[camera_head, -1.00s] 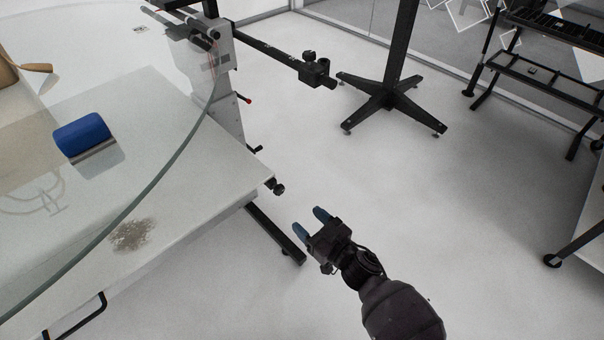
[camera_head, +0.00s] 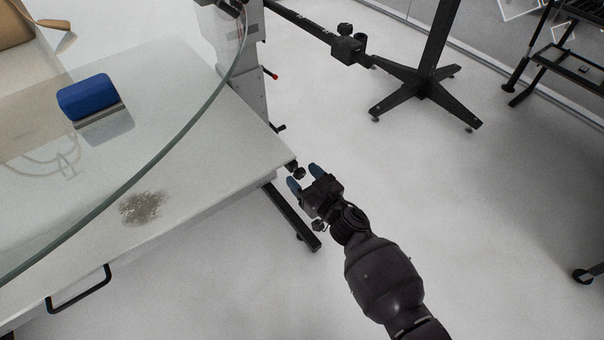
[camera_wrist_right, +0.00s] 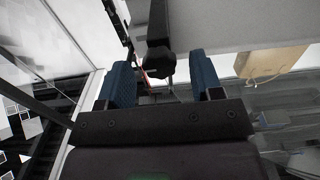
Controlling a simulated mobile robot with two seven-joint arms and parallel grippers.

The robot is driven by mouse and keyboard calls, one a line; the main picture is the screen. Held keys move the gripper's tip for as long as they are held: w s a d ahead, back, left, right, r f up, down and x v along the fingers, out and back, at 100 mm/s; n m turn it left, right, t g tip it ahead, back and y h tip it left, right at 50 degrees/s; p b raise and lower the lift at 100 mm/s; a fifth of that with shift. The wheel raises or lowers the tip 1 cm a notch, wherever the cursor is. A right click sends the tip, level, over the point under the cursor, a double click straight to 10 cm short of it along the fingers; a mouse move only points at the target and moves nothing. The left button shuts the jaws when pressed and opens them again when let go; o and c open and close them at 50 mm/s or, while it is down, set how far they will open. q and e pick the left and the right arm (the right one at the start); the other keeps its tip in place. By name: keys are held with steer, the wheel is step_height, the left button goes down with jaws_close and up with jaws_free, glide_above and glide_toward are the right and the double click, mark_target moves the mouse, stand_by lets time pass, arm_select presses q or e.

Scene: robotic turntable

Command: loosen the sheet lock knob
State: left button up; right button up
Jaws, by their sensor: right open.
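A small black knob (camera_head: 299,173) sticks out at the table's right corner; I take it for the sheet lock knob. My right gripper (camera_head: 304,177) is open, its blue fingertips right at this knob. In the right wrist view a black knob-like end on a dark bar (camera_wrist_right: 160,62) shows between the two spread blue fingers (camera_wrist_right: 163,80). The fingers are apart, and I cannot tell whether either touches it. My left gripper is not in view.
A grey-white table (camera_head: 215,150) with a round glass top (camera_head: 150,90) stands at left, with a blue block (camera_head: 86,96) on it. A black rail (camera_head: 300,25) with a knobbed clamp (camera_head: 348,46) extends behind. A black stand (camera_head: 425,88) is beyond.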

steer(key=shift+w+a, duration=0.3)
steer(key=shift+w, duration=0.1)
steer(key=c, duration=0.9)
